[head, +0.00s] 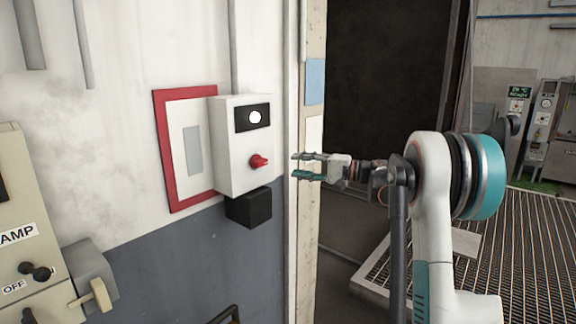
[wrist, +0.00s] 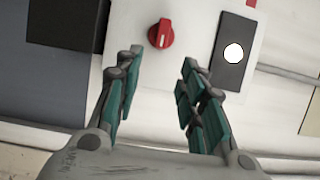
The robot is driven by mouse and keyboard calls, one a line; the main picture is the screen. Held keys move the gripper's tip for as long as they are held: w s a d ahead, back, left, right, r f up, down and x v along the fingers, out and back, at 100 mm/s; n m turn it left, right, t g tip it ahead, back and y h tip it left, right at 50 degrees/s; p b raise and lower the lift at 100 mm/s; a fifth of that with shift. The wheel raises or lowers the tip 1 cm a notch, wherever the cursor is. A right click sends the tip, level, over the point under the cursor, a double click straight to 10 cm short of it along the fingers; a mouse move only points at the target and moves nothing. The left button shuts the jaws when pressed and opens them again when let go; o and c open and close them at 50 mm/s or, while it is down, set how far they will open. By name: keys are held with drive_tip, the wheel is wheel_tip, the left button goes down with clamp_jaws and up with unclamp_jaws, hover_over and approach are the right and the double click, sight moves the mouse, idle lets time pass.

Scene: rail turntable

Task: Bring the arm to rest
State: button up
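My gripper (head: 306,166) is at the end of my arm, to the right of a white control box on the wall in the head view. It points left toward the box, and its two fingers are apart with nothing between them. In the wrist view my gripper (wrist: 157,85) is open, with teal finger pads on both sides. The control box (head: 228,150) carries a red knob (head: 258,161) and a lit white lamp (head: 255,117) on a dark panel. In the wrist view the red knob (wrist: 161,33) shows beyond the fingertips, apart from them.
A red-framed board (head: 163,150) hangs behind the control box, and a black box (head: 250,208) sits below it. At the lower left is a beige panel (head: 22,240) with a black knob and a lever. A dark doorway and a grated floor (head: 510,250) lie to the right.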

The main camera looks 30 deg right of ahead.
drive_tip(key=shift+s+d, duration=0.3)
drive_tip(key=shift+s, duration=0.05)
idle(0.3)
drive_tip(key=s+a+f+n+g+h+b, duration=0.1)
drive_tip(key=s+a+f+g+b, duration=0.15)
drive_tip(key=a, duration=0.65)
drive_tip(key=s+a+f+n+g+h+b, duration=0.1)
drive_tip(key=s+a+f+g+h+b, duration=0.15)
drive_tip(key=a, duration=0.65)
drive_tip(key=s+a+f+n+g+h+b, duration=0.1)
drive_tip(key=s+a+f+n+b, duration=0.15)
drive_tip(key=s+a, duration=0.3)
drive_tip(key=s+a+f+n+g+h+b, duration=0.1)
drive_tip(key=s+a+f+b, duration=0.1)
drive_tip(key=s+a+f, duration=0.3)
drive_tip(key=s+a+f+n+h+b, duration=0.1)
drive_tip(key=s+f+h+b, duration=0.15)
drive_tip(key=s, duration=0.35)
drive_tip(key=s+a+f+n+h+b, duration=0.1)
drive_tip(key=s+a+f+n, duration=0.1)
drive_tip(key=s+f, duration=0.35)
drive_tip(key=s+d+f+t+h+b, duration=0.1)
drive_tip(key=s+d+f+h+b, duration=0.1)
drive_tip(key=s+f, duration=0.7)
drive_tip(key=s+d+h, duration=0.1)
drive_tip(key=s+d, duration=0.1)
drive_tip(key=shift+s+f+n+h+b, duration=0.3)
drive_tip(key=shift+n+h+b, duration=0.05)
drive_tip(key=shift+h+b, duration=0.05)
